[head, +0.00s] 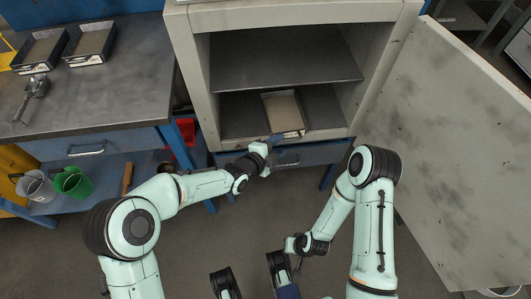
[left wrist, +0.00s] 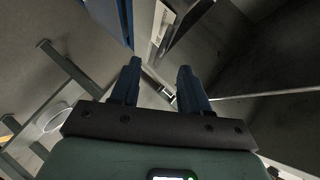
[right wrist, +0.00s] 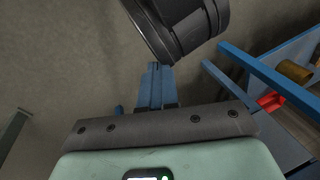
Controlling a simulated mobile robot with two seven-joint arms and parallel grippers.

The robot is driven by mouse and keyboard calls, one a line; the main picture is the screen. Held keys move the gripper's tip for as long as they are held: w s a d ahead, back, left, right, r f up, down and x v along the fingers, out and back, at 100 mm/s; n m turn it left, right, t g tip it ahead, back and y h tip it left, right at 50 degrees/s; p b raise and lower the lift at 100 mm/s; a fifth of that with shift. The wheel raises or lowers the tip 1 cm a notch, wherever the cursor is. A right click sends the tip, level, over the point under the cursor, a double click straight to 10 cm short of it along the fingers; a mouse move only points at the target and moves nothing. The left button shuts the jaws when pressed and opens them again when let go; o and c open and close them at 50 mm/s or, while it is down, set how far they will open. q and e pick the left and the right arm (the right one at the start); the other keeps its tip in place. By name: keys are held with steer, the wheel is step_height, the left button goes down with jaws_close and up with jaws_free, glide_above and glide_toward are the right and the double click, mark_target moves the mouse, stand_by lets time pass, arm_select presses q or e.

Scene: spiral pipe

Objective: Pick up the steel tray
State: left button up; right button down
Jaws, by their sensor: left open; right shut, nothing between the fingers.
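The steel tray (head: 285,112), a shallow rectangle with a light inside, lies on the lower shelf of the open cabinet. Its near end is close to the shelf's front edge. My left gripper (head: 274,142) is just in front of and below the tray's near end, open and apparently empty. In the left wrist view its two fingers (left wrist: 160,82) stand apart, with the cabinet front beyond; I cannot clearly tell the tray there. My right gripper (right wrist: 155,84) is shut and empty, held low over the floor away from the cabinet.
The cabinet door (head: 450,140) stands wide open at the right. A workbench (head: 110,100) at the left bears two similar trays (head: 90,42) and a metal tool (head: 34,92). A green bucket (head: 72,182) stands below it. The cabinet's upper shelf (head: 285,72) is empty.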

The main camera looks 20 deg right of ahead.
arm_select(q)
steer(key=v, duration=0.7)
steer(key=shift+s+a+p, duration=0.15)
steer(key=shift+a+p, duration=0.1)
steer(key=shift+p, duration=0.2)
arm_select(e)
steer(key=shift+s+a+r+g, duration=0.35)
steer(key=shift+s+r, duration=0.25)
steer(key=shift+s, duration=0.2)
